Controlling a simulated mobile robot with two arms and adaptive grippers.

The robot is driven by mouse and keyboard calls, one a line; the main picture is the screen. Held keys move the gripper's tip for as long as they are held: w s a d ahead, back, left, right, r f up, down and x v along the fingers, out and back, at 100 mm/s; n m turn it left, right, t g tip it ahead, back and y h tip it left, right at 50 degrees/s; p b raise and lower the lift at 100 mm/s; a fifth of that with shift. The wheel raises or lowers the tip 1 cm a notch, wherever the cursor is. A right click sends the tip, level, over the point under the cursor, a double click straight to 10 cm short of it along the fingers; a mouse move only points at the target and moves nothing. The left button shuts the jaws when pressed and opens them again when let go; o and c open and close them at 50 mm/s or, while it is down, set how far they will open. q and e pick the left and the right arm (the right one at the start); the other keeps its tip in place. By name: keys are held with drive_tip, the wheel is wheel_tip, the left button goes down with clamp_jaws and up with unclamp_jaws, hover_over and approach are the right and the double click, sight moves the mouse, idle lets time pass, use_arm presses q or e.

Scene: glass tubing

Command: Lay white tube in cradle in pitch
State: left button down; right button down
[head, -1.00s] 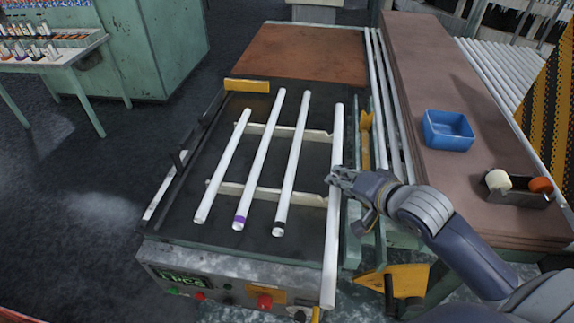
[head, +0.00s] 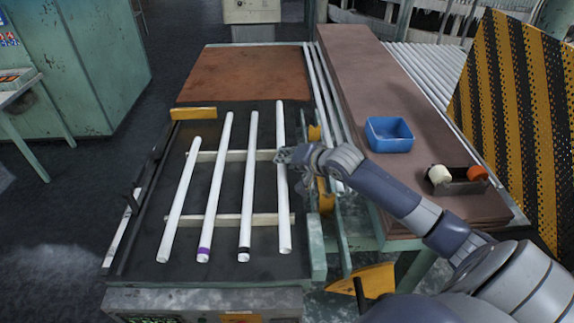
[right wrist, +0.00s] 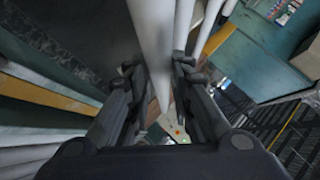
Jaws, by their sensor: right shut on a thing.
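A plain white tube (head: 283,215) is held by my right gripper (head: 284,156), whose fingers close on it around the middle of its length. In the right wrist view the tube (right wrist: 152,45) passes between both fingers. It is over the right ends of the two pale cradle rails, the far rail (head: 235,156) and the near rail (head: 229,220); whether it touches them I cannot tell. To its left, several tubes lie across the rails: one with a black band (head: 247,190), one with a purple band (head: 215,190) and a plain one (head: 180,200). My left gripper is not in view.
A yellow bar (head: 193,113) is at the rails' far left. Yellow parts (head: 326,195) and metal rails border the bed on the right. A blue bin (head: 389,135) and a tape dispenser (head: 460,185) stand on the brown bench (head: 365,95).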

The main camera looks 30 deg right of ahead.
wheel_tip(320, 180, down, 3)
drive_tip(key=shift+r+p, duration=0.15)
drive_tip(key=shift+p, duration=0.45)
drive_tip(key=shift+f, duration=0.45)
drive_tip(key=shift+f, duration=0.1)
drive_tip(key=shift+f, duration=0.35)
drive_tip(key=c, duration=1.4)
unclamp_jaws()
drive_tip(key=shift+r, duration=0.15)
drive_tip(key=b+v, duration=0.1)
drive_tip(key=v, duration=1.1)
drive_tip(key=shift+r, duration=0.35)
